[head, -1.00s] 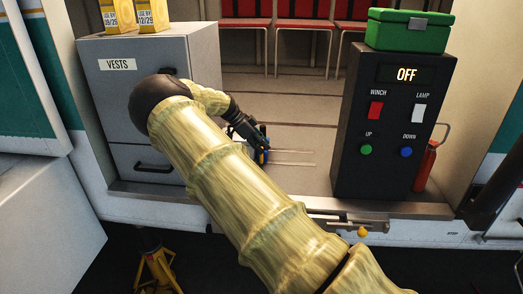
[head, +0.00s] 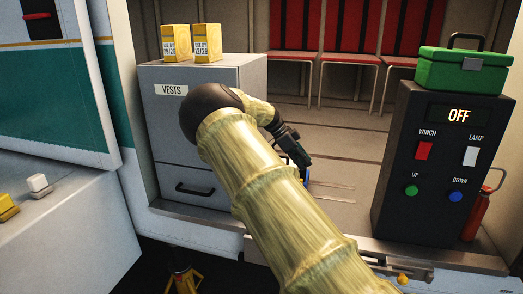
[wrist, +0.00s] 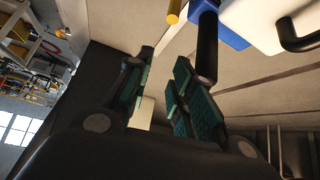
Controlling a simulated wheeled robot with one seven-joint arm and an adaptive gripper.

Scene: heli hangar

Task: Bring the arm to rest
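My arm (head: 270,190) reaches out over the cabin floor, bent at the elbow beside the grey vests cabinet (head: 224,105). My gripper (head: 304,170) hangs low over the floor between the cabinet and the black control box (head: 405,195). In the wrist view my gripper (wrist: 160,75) has its green-padded fingers apart, with nothing seen between them. A blue thing (wrist: 228,30) and a white thing with a dark handle (wrist: 270,22) lie beyond the fingers. In the head view the blue thing is mostly hidden behind my gripper.
The control box display reads OFF. A green case (head: 462,70) stands on the box, and a red bottle (head: 477,217) stands beside it. Two yellow cartons (head: 207,42) stand on the cabinet. Red seats (head: 345,59) line the back. Floor between cabinet and box is mostly bare.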

